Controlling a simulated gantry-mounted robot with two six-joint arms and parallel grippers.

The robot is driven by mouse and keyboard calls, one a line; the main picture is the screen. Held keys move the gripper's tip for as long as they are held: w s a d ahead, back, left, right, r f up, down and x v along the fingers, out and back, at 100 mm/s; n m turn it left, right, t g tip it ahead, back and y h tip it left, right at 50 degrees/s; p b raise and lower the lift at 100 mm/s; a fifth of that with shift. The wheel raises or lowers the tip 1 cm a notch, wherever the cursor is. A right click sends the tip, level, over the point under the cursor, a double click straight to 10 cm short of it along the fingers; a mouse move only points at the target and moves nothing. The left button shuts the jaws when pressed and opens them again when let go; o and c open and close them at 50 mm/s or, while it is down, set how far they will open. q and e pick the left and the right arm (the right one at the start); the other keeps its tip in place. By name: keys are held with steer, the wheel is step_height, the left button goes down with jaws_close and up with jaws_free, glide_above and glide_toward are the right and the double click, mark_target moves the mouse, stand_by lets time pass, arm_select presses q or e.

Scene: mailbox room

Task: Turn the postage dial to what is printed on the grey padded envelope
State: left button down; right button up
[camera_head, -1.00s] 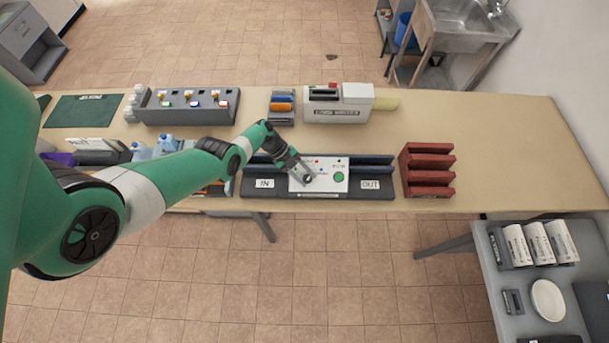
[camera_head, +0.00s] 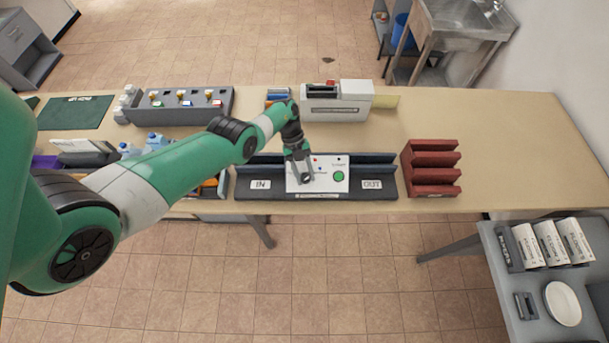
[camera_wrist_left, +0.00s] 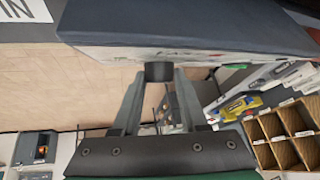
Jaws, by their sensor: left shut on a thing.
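The postage machine (camera_head: 328,186) is a white panel with a green round button and small coloured marks, set between the IN and OUT trays. My left gripper (camera_head: 304,180) points down at the left part of the panel. In the left wrist view my left gripper (camera_wrist_left: 159,82) is shut on a dark knob, the postage dial (camera_wrist_left: 159,71). The fingers hide the dial's setting in the head view. I cannot make out the grey padded envelope or its print. My right gripper is in neither view.
A dark red rack (camera_head: 431,168) stands right of the OUT tray. A white-and-grey machine (camera_head: 338,101) and a grey unit with several switches (camera_head: 184,105) stand at the back. The table's right part is clear. A side table (camera_head: 540,275) holds several white packets and a plate.

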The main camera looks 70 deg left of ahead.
arm_select(q)
steer(key=shift+c, duration=2.2)
jaws_free()
steer(key=shift+a+r, duration=0.15)
steer(key=shift+r, duration=0.2)
steer(key=p+v, duration=0.2)
steer(key=v, duration=0.9)
steer(key=shift+f+p, duration=0.1)
steer(key=shift+p, duration=0.2)
